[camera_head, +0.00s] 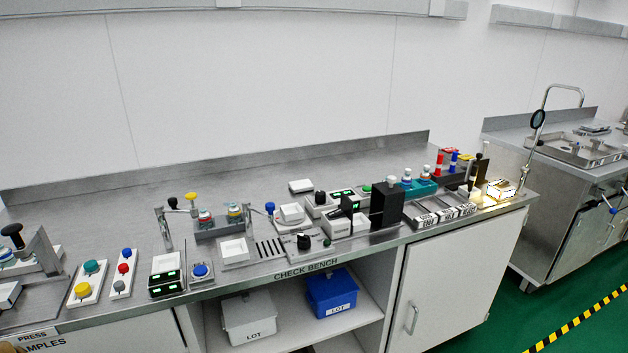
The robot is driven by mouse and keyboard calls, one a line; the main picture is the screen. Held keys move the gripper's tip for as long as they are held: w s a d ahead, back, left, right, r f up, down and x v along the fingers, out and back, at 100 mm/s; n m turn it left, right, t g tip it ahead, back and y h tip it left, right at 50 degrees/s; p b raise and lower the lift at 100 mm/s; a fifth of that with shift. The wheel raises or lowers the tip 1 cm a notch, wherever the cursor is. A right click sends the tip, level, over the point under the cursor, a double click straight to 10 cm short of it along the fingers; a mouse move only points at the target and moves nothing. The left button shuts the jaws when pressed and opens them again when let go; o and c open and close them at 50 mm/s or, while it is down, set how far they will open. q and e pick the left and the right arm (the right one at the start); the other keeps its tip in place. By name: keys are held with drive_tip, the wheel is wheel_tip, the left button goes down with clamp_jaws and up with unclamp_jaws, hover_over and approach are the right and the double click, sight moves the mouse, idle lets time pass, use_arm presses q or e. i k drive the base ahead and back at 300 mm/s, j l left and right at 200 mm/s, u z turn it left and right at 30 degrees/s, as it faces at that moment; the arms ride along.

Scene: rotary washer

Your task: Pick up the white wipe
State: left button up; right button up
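No white wipe can be told for certain at this size. Several small white pieces lie on the steel check bench (110,200). One is a flat white piece (301,186) by itself toward the back, near the middle. Another is a white square pad (235,249) near the front edge.
Button boxes (85,283) and small fixtures crowd the bench's front. A black block (386,207) stands right of the middle. Grey (248,318) and blue (332,293) lot bins sit on the shelf below. A sink bench (565,205) stands at right. The bench's back left is clear.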

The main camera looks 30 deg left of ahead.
sight(301, 186)
drive_tip(key=u, duration=1.15)
drive_tip(key=i+l+u, duration=0.1)
drive_tip(key=l, duration=0.5)
drive_tip(key=i+l+u, duration=0.1)
drive_tip(key=l, duration=0.55)
drive_tip(key=i+l, duration=0.1)
drive_tip(key=l, duration=0.5)
drive_tip(key=u, duration=0.05)
